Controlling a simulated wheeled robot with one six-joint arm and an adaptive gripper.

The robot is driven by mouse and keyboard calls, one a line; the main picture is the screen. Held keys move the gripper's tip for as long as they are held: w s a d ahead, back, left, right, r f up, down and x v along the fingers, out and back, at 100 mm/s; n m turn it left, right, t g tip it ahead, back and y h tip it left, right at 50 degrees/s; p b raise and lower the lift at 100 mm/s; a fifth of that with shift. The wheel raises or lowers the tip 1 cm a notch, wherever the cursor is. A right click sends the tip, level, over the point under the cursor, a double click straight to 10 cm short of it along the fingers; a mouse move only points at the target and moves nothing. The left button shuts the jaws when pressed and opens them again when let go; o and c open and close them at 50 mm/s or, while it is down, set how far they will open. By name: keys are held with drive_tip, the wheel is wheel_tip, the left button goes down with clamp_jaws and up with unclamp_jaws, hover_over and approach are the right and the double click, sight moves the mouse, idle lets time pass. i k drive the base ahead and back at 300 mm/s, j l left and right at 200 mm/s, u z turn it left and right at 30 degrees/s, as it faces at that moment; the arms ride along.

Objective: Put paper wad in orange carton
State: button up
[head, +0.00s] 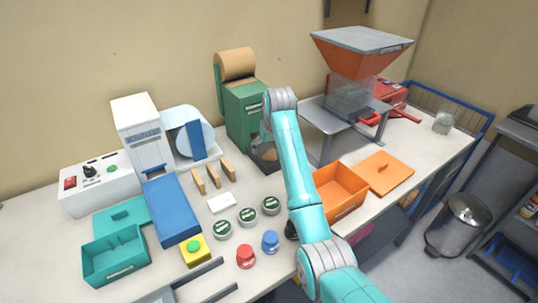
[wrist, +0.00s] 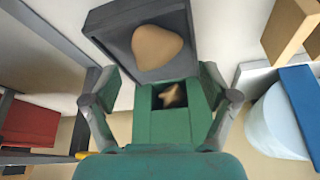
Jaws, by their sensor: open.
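The tan, rounded paper wad (wrist: 157,48) lies in a dark grey tray (wrist: 110,22) at the foot of the green paper machine (head: 242,108). In the head view the wad (head: 270,154) shows small behind my arm. My gripper (wrist: 165,95) is open and empty, its two grey fingers spread wide in the wrist view. The wad appears beyond the fingertips, apart from them. The open orange carton (head: 341,209) stands right of my arm, partly covered by it. Its inside looks empty where it shows.
An orange lid (head: 378,174) lies right of the carton. A hopper machine (head: 352,92) on a grey stand rises behind it. Green-topped jars (head: 248,216), red and blue knobs and a teal box (head: 115,258) stand left of my arm. The counter ends just in front of the carton.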

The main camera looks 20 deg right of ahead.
sight(335, 197)
drive_tip(key=k+l, duration=0.65)
drive_tip(key=l, duration=0.15)
